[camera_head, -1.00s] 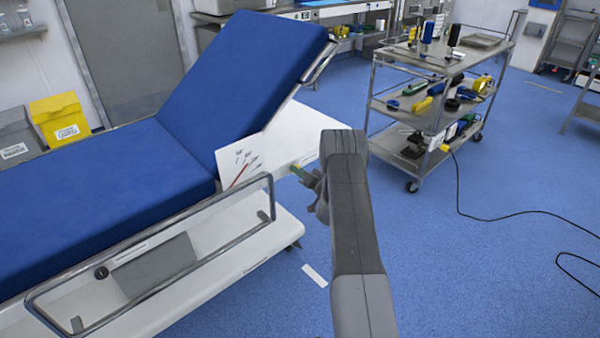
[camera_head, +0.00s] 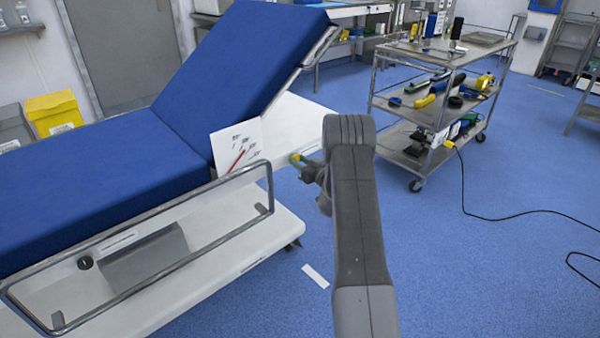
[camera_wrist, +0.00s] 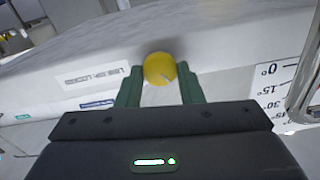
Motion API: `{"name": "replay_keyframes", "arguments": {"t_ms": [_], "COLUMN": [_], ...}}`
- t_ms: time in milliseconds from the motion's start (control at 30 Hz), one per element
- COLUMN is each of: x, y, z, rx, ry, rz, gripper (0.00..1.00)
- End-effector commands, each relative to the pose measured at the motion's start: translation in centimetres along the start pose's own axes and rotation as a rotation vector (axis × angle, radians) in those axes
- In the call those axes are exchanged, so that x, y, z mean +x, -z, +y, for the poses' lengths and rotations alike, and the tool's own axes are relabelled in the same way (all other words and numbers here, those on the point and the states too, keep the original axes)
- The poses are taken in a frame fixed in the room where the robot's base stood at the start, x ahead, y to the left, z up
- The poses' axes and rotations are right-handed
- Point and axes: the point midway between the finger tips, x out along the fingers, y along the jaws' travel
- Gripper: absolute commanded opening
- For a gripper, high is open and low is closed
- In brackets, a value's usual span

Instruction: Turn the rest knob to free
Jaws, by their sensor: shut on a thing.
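The rest knob (camera_wrist: 160,68) is round and yellow with a pale mark on its lower face. In the wrist view it sits between the two green fingertips of my gripper (camera_wrist: 160,80), which is shut on it. In the head view my gripper (camera_head: 301,162) is at the edge of the white panel under the bed's raised back section (camera_head: 240,65). The knob is small there and mostly hidden by the gripper. A white angle card (camera_head: 220,150) with a red pointer stands beside the hinge. Its angle marks show in the wrist view (camera_wrist: 275,85).
A metal side rail (camera_head: 130,221) runs along the bed's near side, left of my arm. In the wrist view a printed label (camera_wrist: 93,77) is left of the knob and a rail (camera_wrist: 305,80) stands close at right. A loaded trolley (camera_head: 375,101) is at right; floor between is clear.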

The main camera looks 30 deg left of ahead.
Motion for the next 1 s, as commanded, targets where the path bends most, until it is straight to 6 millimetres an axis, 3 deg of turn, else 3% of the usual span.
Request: {"name": "replay_keyframes", "arguments": {"t_ms": [1000], "x": [0.02], "y": [-0.35], "z": [-0.17], "rx": [-0.901], "ry": [-0.001], "rz": [0.003], "gripper": [0.11]}}
